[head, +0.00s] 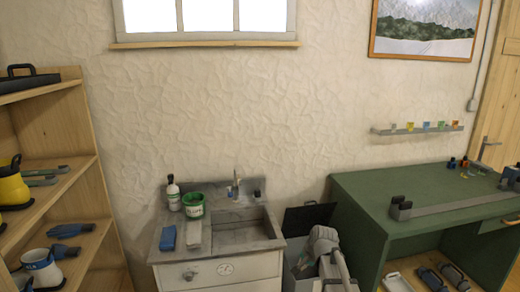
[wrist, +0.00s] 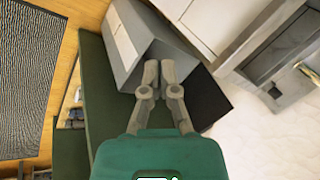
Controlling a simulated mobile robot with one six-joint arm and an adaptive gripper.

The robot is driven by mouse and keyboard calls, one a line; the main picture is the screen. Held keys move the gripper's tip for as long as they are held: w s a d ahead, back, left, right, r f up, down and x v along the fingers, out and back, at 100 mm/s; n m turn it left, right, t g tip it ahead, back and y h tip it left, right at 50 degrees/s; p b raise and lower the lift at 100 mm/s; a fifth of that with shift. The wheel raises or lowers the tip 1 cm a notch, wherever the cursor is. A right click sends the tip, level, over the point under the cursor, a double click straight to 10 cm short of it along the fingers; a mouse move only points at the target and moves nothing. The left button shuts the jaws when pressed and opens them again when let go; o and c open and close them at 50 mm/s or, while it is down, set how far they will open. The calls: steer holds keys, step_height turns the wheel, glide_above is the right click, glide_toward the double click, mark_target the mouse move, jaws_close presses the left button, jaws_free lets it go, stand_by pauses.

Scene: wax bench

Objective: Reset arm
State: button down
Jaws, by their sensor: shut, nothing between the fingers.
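My gripper (wrist: 160,66) shows in the wrist view with its two fingers close together and nothing between them. It hangs in free air, with a grey box (wrist: 130,55) and the green bench (wrist: 102,90) beyond it. In the head view my folded arm stands at the bottom, between the sink cabinet and the green bench (head: 370,205). My gripper cannot be made out clearly in that view.
A sink cabinet (head: 222,268) with a bottle, a green tub (head: 193,204) and a blue item (head: 168,237) stands left of my arm. A wooden shelf (head: 85,160) is at the far left. Small coloured jars line a wall ledge (head: 415,131).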

steer(key=s+d+n+g+h+p, duration=0.1)
steer(key=s+n, duration=0.6)
steer(key=s, duration=1.1)
steer(key=d+g+h, duration=0.1)
steer(key=g, duration=0.1)
steer(key=shift+s+d+n+g+h, duration=0.15)
steer(key=shift+s+n+g+h, duration=0.15)
steer(key=shift+s+g+h, duration=0.1)
